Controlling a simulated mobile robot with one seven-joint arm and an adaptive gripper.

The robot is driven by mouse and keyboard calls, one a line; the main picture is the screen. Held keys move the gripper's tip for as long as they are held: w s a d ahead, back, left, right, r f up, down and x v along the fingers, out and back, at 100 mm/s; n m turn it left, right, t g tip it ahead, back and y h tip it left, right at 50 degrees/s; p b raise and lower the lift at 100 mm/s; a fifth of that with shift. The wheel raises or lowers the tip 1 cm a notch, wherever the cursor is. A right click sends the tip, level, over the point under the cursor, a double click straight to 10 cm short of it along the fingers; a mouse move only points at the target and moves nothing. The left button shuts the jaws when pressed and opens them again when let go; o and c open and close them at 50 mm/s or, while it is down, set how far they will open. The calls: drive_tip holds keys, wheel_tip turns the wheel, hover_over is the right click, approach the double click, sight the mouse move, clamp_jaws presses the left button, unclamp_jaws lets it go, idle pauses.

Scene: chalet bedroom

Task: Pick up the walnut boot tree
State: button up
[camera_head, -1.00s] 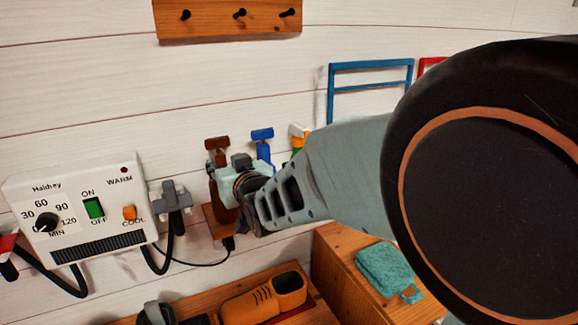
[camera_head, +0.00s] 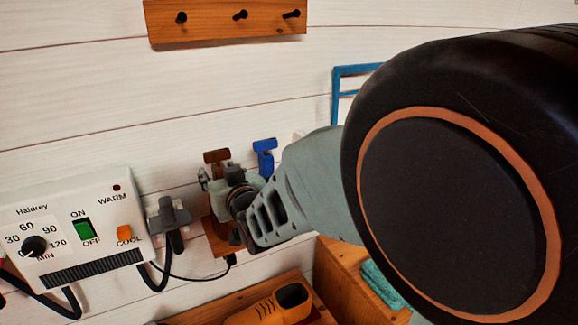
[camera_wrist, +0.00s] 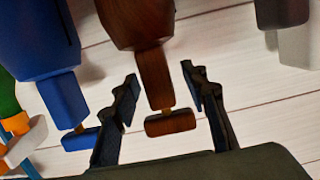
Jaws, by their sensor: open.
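The walnut boot tree (camera_wrist: 153,78) is dark brown with a short crossbar handle at its end. In the wrist view its narrow neck lies between the two open fingers of my gripper (camera_wrist: 160,74), with a visible gap on both sides. In the head view the top of the walnut boot tree (camera_head: 217,156) shows just behind my gripper (camera_head: 222,180), which hides much of it. A similar blue boot tree (camera_head: 264,148) stands to its right; it also shows at left in the wrist view (camera_wrist: 62,96).
A white dryer box (camera_head: 70,236) with dial and switches is on the left, its grey clip (camera_head: 168,213) near my gripper. A wooden peg board (camera_head: 225,18) hangs above. An orange shoe (camera_head: 270,306) and a wooden box (camera_head: 345,272) are below. Green and orange pieces (camera_wrist: 12,122) show at the wrist view's left.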

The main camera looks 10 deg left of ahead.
drive_tip(key=shift+s+d, duration=0.1)
drive_tip(key=shift+c, duration=0.7)
clamp_jaws()
drive_tip(key=shift+r, duration=0.25)
